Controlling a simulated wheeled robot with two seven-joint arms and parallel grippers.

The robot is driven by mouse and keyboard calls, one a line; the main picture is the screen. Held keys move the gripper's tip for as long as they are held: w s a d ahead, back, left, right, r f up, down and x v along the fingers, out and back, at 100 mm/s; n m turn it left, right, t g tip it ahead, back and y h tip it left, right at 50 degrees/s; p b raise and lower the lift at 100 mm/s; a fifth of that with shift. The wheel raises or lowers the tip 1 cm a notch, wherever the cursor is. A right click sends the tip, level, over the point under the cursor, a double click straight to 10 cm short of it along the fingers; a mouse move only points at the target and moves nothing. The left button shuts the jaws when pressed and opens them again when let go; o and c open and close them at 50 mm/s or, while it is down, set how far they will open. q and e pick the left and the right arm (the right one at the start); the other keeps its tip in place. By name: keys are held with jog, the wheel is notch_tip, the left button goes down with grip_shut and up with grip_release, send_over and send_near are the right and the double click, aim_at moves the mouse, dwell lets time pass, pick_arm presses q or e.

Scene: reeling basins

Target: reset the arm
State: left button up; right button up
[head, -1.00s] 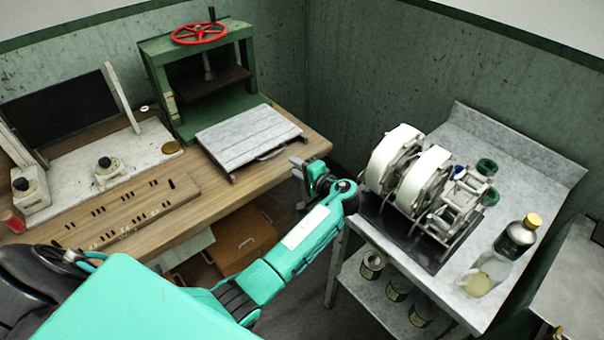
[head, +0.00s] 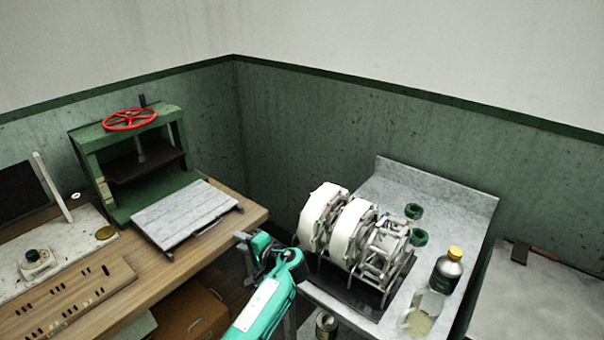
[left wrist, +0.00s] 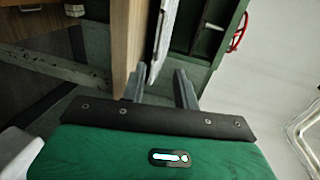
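My left arm, teal, comes in from the bottom of the head view. Its left gripper (head: 243,240) is in the air between the wooden bench (head: 120,275) and the grey metal table (head: 455,198), empty. In the left wrist view the two grey fingers of the left gripper (left wrist: 162,82) stand apart with nothing between them. The bench edge and the green press show beyond the fingers. My right gripper is in neither view.
A green press (head: 185,142) with a red handwheel (head: 129,119) and a grey board (head: 185,217) are on the bench. The metal table bears a white-drum machine (head: 357,235), green cups (head: 418,237) and a bottle (head: 446,272). A narrow gap separates bench and table.

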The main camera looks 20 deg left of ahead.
pick_arm(q)
jog(key=s+d+f+n+g+h, duration=0.1)
jog(key=s+d+f+h, duration=0.15)
jog(key=s+f, duration=0.45)
jog(key=s+d+f+n+h, duration=0.1)
jog(key=s+f+h, duration=0.25)
jog(key=s, duration=0.75)
jog(key=s+d+r+h, duration=0.2)
jog(key=s+d+h, duration=0.1)
jog(key=s, duration=0.4)
jog(key=s+d+r+g+h, duration=0.1)
jog(key=s+d+h, duration=0.15)
jog(key=s, duration=0.45)
jog(key=s+d+r+h, duration=0.2)
jog(key=s+d+h, duration=0.1)
jog(key=s, duration=0.4)
notch_tip(320, 180, down, 30)
jog(key=g, duration=0.2)
jog(key=s+a+f, duration=0.2)
jog(key=s+f, duration=0.8)
jog(key=s+a+f+g, duration=0.1)
jog(key=s+f, duration=0.9)
jog(key=shift+a, duration=0.4)
